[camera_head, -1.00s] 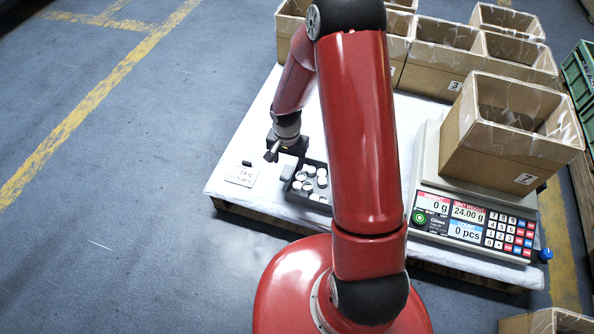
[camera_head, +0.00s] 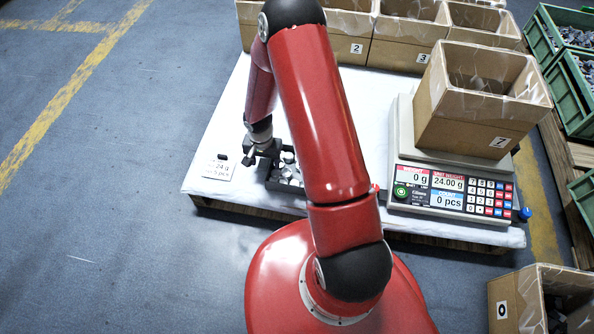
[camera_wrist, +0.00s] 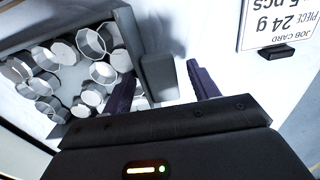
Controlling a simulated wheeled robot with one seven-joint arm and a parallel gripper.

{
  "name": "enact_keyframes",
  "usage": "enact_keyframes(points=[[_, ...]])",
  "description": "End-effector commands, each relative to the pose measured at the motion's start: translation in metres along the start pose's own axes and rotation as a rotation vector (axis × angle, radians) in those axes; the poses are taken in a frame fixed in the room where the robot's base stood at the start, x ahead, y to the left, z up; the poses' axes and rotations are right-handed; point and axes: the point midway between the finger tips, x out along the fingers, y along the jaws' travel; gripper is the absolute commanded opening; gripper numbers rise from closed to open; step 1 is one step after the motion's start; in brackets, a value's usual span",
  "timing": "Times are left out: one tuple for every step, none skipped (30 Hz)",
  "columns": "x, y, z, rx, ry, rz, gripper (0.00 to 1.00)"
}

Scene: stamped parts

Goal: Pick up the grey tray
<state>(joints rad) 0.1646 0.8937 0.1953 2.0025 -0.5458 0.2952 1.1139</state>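The grey tray (camera_head: 271,184) lies on the white table top, partly hidden behind my red arm, and holds several round metal parts. In the wrist view the tray (camera_wrist: 62,34) fills the left side, with a grey upright tab (camera_wrist: 158,76) at its near end. My gripper (camera_head: 250,158) is low at the tray's left end. In the wrist view my gripper (camera_wrist: 162,86) is open, its two dark fingers on either side of the tab, with a visible gap at the right finger. I cannot tell whether the left finger touches the tab.
A job card (camera_head: 220,169) lies left of the tray. A counting scale (camera_head: 403,160) reading 0 pcs stands to the right with carton 7 (camera_head: 470,125) on it. More cartons (camera_head: 345,48) line the back. Green crates (camera_head: 567,75) stand at far right.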

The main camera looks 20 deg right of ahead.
Motion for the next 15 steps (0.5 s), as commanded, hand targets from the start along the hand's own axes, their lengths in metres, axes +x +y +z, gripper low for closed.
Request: enact_keyframes(points=[[-0.0001, 0.0, 0.0001, 0.0, 0.0, 0.0, 0.53], [-0.0001, 0.0, 0.0001, 0.0, 0.0, 0.0, 0.49], [-0.0002, 0.0, 0.0001, 0.0, 0.0, 0.0, 0.44], [-0.0002, 0.0, 0.0001, 0.0, 0.0, 0.0, 0.4], [-0.0002, 0.0, 0.0001, 0.0, 0.0, 0.0, 0.36], [-0.0002, -0.0001, 0.0001, 0.0, 0.0, 0.0, 0.31], [-0.0002, -0.0001, 0.0001, 0.0, 0.0, 0.0, 0.27], [-0.0002, 0.0, 0.0001, 0.0, 0.0, 0.0, 0.23], [-0.0002, -0.0001, 0.0001, 0.0, 0.0, 0.0, 0.18], [-0.0002, -0.0001, 0.0001, 0.0, 0.0, 0.0, 0.14], [-0.0002, 0.0, 0.0002, 0.0, 0.0, 0.0, 0.1], [-0.0003, -0.0001, 0.0001, 0.0, 0.0, 0.0, 0.05], [-0.0008, -0.0001, -0.0001, -0.001, 0.0, 0.0, 0.03], [-0.0008, -0.0001, -0.0001, 0.0, 0.0, 0.0, 0.03], [-0.0008, -0.0001, -0.0001, 0.0, 0.0, 0.0, 0.03]])
